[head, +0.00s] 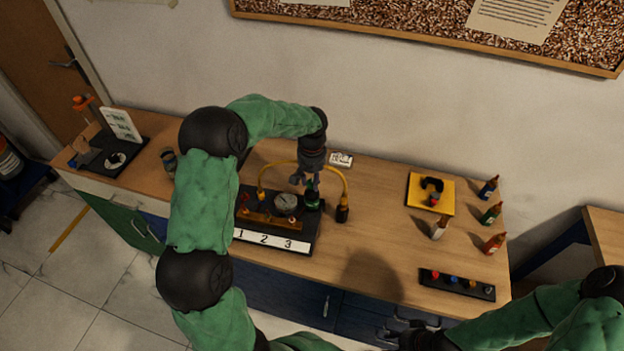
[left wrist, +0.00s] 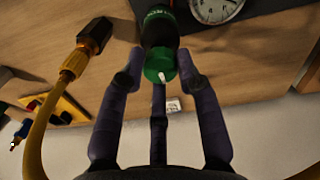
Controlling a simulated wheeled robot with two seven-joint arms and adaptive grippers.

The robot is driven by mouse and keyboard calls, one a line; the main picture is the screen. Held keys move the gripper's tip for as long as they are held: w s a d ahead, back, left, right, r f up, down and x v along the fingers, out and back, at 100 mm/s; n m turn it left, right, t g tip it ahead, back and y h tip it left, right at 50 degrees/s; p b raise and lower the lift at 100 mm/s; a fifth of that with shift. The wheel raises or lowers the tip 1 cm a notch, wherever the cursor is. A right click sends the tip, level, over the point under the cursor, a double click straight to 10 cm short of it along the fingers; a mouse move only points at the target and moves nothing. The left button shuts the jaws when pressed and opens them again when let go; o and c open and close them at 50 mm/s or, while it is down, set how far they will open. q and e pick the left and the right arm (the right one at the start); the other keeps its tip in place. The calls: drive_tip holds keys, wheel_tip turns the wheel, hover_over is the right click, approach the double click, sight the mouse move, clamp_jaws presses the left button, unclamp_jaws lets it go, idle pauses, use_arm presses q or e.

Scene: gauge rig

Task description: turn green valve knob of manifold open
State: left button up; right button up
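The manifold rig stands on a dark base (head: 300,247) with a white strip marked 1, 2, 3. It has a brass bar, a round gauge (head: 286,202) and a yellow hose (head: 345,183). The green valve knob (head: 312,199) is at its right rear, and shows large in the left wrist view (left wrist: 160,62) with a pale mark on it. My left gripper (head: 305,180) points down just above the knob. Its fingers (left wrist: 158,78) are spread on both sides of the knob's near end, with gaps visible. My right gripper (head: 412,328) is low at the front edge, partly dark; its fingers are unclear.
A yellow tray (head: 417,200) with a black part lies right of the rig. Several small bottles (head: 491,213) stand beyond it. A black rack (head: 457,285) with coloured knobs lies at the front right. A scale-like stand (head: 122,160) is at the far left. Bench between rig and rack is clear.

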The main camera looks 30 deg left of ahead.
sight(312, 182)
use_arm(q)
drive_tip(key=o, duration=0.3)
wheel_tip(312, 182, up, 12)
idle(0.6)
idle(0.4)
